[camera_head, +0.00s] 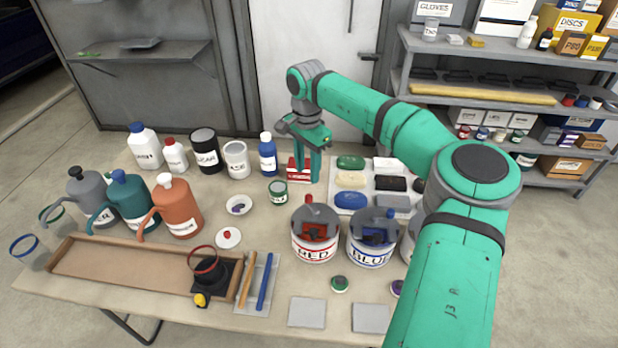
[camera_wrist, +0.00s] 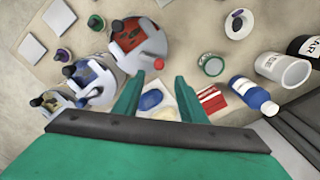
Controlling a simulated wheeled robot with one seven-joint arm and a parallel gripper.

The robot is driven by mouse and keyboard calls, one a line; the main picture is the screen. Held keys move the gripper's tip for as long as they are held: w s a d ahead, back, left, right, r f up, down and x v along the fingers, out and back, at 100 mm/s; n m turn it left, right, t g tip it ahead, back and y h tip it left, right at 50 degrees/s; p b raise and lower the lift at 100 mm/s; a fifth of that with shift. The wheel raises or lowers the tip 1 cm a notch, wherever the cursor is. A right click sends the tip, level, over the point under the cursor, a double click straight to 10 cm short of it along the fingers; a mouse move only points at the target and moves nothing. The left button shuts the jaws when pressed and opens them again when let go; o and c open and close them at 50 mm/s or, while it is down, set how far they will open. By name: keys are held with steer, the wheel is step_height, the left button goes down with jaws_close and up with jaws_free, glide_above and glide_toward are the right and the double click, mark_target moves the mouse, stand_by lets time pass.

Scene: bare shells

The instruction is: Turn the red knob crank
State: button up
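The can marked RED (camera_head: 315,252) stands on the table, with a red mechanism in its grey lid. Its crank has a small red knob (camera_head: 308,199); the knob (camera_wrist: 158,63) also shows in the wrist view, on the lid's edge nearest my fingers. My gripper (camera_head: 306,181) points down, beyond the can and above the table. In the wrist view my gripper (camera_wrist: 158,76) is open and empty, its fingertips on either side of the knob in the picture. I cannot tell the height gap, but the head view shows the fingers apart from the can.
The can marked BLUE (camera_head: 370,250) stands close on the right. A tray (camera_head: 350,201) of sponges is right of my gripper, and a red-and-white box (camera_head: 293,170) is beside the fingers. A green can (camera_head: 278,191) and bottles such as the blue one (camera_head: 267,156) are left.

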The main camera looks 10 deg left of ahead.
steer(key=shift+d+r, duration=0.1)
steer(key=shift+r, duration=0.3)
